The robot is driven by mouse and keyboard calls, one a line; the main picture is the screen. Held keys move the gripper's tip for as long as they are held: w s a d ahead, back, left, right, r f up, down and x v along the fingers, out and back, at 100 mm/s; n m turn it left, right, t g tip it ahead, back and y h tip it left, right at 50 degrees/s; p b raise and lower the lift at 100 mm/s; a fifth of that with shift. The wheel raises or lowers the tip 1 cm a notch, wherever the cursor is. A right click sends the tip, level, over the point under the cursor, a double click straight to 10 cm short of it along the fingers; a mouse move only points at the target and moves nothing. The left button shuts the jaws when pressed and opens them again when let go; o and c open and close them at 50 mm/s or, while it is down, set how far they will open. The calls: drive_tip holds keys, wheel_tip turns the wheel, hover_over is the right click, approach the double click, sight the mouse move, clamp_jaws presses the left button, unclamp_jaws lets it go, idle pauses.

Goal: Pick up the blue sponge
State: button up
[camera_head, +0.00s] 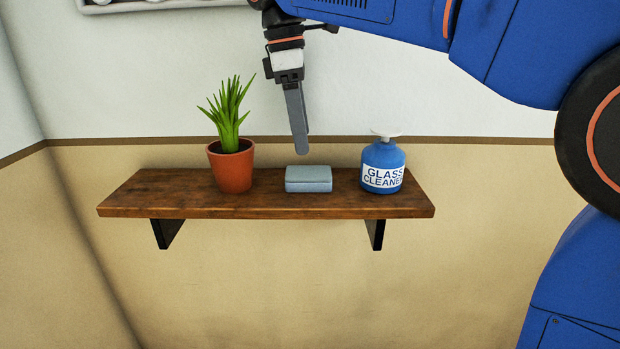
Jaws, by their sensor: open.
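The blue sponge (308,179) is a small grey-blue block lying flat on the wooden shelf (270,204), near its middle. My gripper (301,152) hangs pointing down above the sponge, its tip a little higher than the sponge's top and apart from it in the picture. It is seen side-on, so one finger hides the other. The jaws are open and nothing shows between them. How far the tip is in front of or behind the sponge is hard to tell.
A potted green plant (231,165) stands left of the sponge. A blue glass cleaner bottle (383,167) stands close on its right. The wall (300,290) is right behind the shelf. A framed picture (150,5) hangs at the upper left. The shelf's left end is bare.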

sight(308, 171)
drive_tip(key=shift+s+d+f, duration=0.1)
drive_tip(key=shift+d+f, duration=0.1)
drive_tip(key=shift+f, duration=1.1)
drive_tip(key=shift+w+d+f, duration=0.1)
drive_tip(key=shift+d+f, duration=0.05)
drive_tip(key=shift+f, duration=1.15)
drive_tip(key=shift+s+d+f, duration=0.1)
drive_tip(key=shift+d+f, duration=0.1)
drive_tip(key=shift+f, duration=1.1)
drive_tip(key=c, duration=1.2)
drive_tip(key=shift+r, duration=0.1)
wheel_tip(308, 171, up, 10)
drive_tip(key=o, duration=0.4)
drive_tip(key=shift+c, duration=1.2)
